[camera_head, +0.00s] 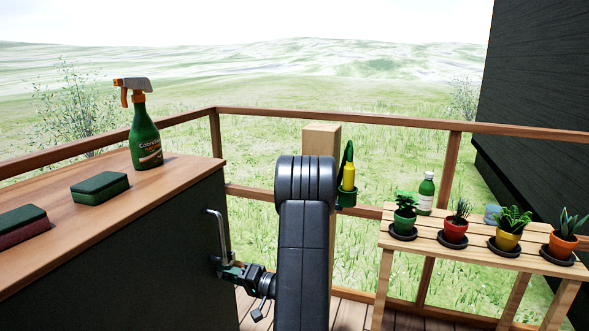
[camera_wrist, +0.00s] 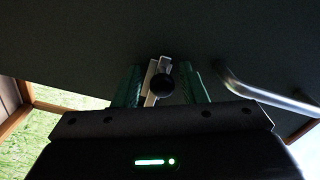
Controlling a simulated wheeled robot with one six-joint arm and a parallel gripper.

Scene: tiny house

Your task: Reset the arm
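My arm rises as a thick dark column (camera_head: 305,240) in the middle of the head view, bent over at its top. My gripper (camera_head: 222,268) is low and to the left of it, close against the dark side of the wooden-topped cabinet (camera_head: 150,260), just below a metal handle (camera_head: 216,228). In the wrist view my gripper (camera_wrist: 161,66) has its two green fingers spread apart. A small metal piece with a black knob (camera_wrist: 162,86) shows between them, with gaps at both sides; I cannot tell what it belongs to. The handle (camera_wrist: 265,97) is to the right, outside the fingers.
A spray bottle (camera_head: 145,137) and a green sponge (camera_head: 100,188) stand on the cabinet top, with another sponge (camera_head: 22,228) nearer. A slatted bench (camera_head: 430,243) with several potted plants is at the right. A wooden railing (camera_head: 390,123) runs behind.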

